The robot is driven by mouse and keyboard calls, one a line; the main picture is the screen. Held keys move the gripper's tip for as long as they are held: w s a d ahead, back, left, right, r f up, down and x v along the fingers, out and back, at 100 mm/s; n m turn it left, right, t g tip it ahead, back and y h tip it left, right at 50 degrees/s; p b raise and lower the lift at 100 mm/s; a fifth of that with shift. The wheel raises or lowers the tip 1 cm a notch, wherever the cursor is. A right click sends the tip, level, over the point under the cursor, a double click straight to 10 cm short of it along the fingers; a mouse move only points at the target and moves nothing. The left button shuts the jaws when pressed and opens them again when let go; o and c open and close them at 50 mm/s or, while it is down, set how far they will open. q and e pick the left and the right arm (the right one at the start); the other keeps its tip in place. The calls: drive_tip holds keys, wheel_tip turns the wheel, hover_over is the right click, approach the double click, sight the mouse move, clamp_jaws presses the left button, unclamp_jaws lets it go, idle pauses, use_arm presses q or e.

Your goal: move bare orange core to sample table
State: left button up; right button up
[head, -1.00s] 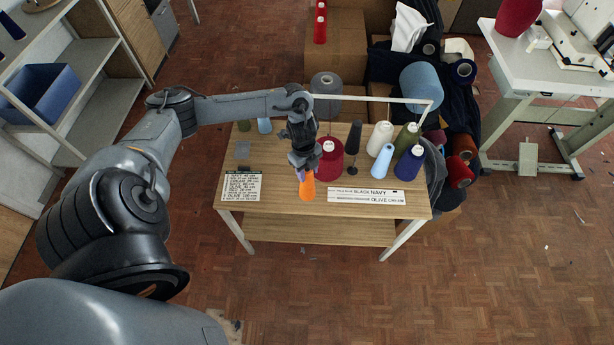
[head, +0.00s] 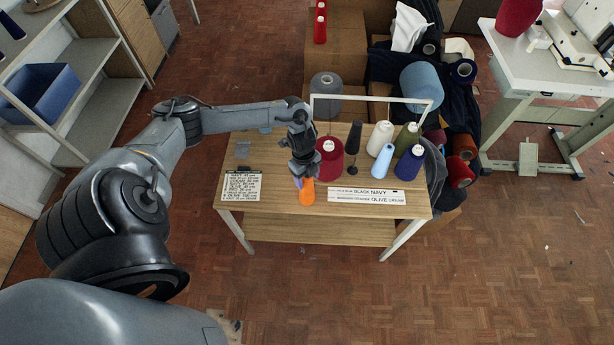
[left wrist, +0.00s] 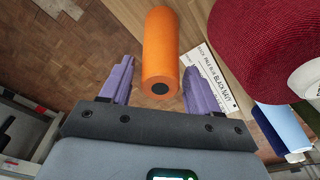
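The bare orange core (head: 307,193) stands near the front edge of the wooden table (head: 282,203), left of the printed label strips. My left gripper (head: 302,183) is just above and behind it in the head view. In the left wrist view the orange core (left wrist: 161,50) shows between and beyond the two purple fingers of the left gripper (left wrist: 155,80). The fingers are spread apart, with gaps to the core on both sides. Whether the fingertips reach alongside the core is hard to tell. My right gripper is in neither view.
A crimson cone (head: 329,158) stands close right of the gripper. A black core (head: 353,143) and cream (head: 380,137), light blue (head: 382,161), olive (head: 407,136) and navy cones (head: 409,163) stand further right. A clipboard list (head: 241,186) lies left. A white frame (head: 372,98) spans the back.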

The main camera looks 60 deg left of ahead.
use_arm(q)
drive_tip(key=shift+o, duration=0.4)
drive_tip(key=shift+r, duration=0.25)
wheel_tip(320, 180, up, 11)
drive_tip(key=a, duration=0.1)
drive_tip(key=w+d+f+n+t+h, duration=0.1)
drive_tip(key=d+f+t, duration=0.15)
drive_tip(key=d, duration=1.05)
drive_tip(key=w+d+f+n+t, duration=0.1)
drive_tip(key=d+t, duration=0.3)
drive_tip(key=d, duration=1)
drive_tip(key=s+a+r+n+g+y, duration=0.2)
drive_tip(key=s+r+n+g, duration=0.1)
drive_tip(key=s+n, duration=0.8)
drive_tip(key=shift+s+a+r+n+p, duration=0.15)
drive_tip(key=shift+s+r+n+p, duration=0.35)
drive_tip(key=shift+s, duration=0.65)
